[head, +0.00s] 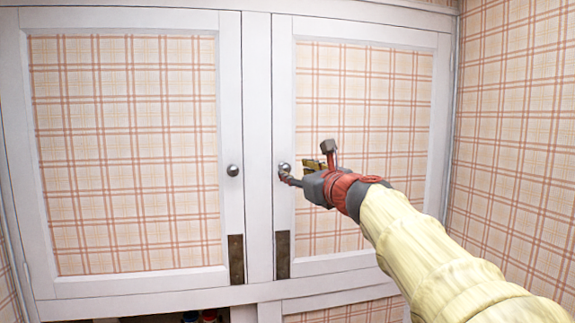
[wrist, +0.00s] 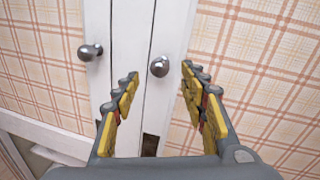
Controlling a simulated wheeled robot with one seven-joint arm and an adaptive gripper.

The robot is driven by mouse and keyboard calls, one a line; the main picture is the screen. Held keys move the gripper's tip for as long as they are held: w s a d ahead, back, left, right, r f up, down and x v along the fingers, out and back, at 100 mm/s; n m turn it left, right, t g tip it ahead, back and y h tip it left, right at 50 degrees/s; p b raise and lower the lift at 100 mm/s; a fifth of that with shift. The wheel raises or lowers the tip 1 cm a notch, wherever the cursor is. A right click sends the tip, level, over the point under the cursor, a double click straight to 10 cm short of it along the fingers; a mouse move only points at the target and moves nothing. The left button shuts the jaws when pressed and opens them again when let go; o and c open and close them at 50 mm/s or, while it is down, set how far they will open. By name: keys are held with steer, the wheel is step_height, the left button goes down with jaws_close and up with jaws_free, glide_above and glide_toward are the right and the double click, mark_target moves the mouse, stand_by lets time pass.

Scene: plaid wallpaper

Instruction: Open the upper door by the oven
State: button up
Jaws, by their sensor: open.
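Two white-framed cabinet doors with plaid panels stand side by side, both shut: the left door (head: 125,160) and the right door (head: 365,110). Each has a round metal knob near the middle post: the left knob (head: 233,170) and the right knob (head: 284,168). My gripper (head: 308,163) is open and empty in front of the right door, close to its knob. In the wrist view the right knob (wrist: 160,67) lies between the two fingertips, beyond them; contact cannot be told. The left knob (wrist: 90,51) is outside the fingers to the left. No oven shows.
A white post (head: 257,140) separates the doors. Dark metal plates (head: 236,260) sit at their lower inner corners. Below is an open dark space (head: 170,318) with items barely visible, and another plaid panel (head: 345,309). A plaid wall (head: 515,150) closes off the right side.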

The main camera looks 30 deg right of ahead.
mark_target(287, 169)
steer(key=w, duration=0.6)
steer(key=shift+d+f+p, duration=0.1)
steer(key=shift+d+p, duration=0.1)
steer(key=shift+p, duration=0.2)
steer(key=shift+c, duration=1.3)
steer(key=c, duration=0.7)
jaws_close()
